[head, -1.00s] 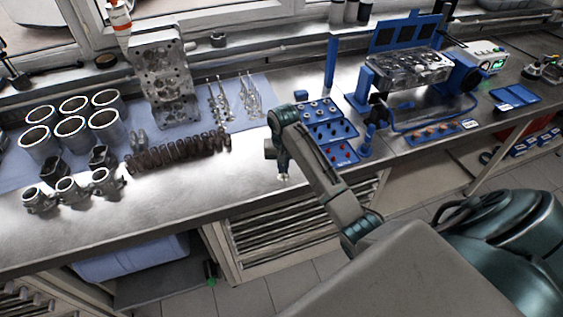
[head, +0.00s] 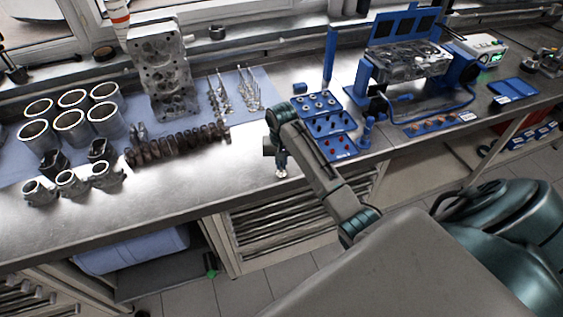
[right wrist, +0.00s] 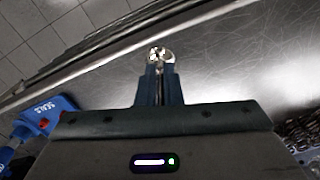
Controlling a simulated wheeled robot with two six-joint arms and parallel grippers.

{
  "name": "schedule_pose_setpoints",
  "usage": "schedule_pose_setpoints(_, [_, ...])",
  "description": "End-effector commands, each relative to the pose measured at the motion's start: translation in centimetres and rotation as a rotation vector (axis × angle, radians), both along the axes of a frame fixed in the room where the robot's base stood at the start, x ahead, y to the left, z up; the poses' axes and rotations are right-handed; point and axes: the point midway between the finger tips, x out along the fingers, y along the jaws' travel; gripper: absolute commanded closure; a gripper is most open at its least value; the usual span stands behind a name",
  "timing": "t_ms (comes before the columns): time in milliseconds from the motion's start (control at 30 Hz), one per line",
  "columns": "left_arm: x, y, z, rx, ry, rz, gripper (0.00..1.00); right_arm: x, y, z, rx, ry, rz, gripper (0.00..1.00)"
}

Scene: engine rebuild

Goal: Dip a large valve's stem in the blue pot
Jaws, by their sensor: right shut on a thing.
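My right gripper (head: 281,164) points down over the bench near its front edge, left of the blue part trays. It is shut on a small shiny metal part (right wrist: 160,55), which shows between the fingertips in the right wrist view. I cannot tell if this part is a large valve; no long stem is clearly visible. A small upright blue holder (head: 367,131) right of the trays may be the blue pot. My left gripper is not in view.
Stepped blue trays (head: 337,146) with small parts stand just right of my gripper. A dark row of parts (head: 175,147), cylinder sleeves (head: 69,128) and an engine block (head: 160,75) are left. The bare steel bench front (head: 200,180) is clear.

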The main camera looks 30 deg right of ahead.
Motion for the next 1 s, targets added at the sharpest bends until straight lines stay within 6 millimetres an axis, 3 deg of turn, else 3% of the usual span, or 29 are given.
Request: schedule_pose_setpoints(1000, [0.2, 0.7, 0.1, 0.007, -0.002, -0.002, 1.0, 0.0, 0.0, -1.2, 0.001, 0.001, 0.0, 1.0])
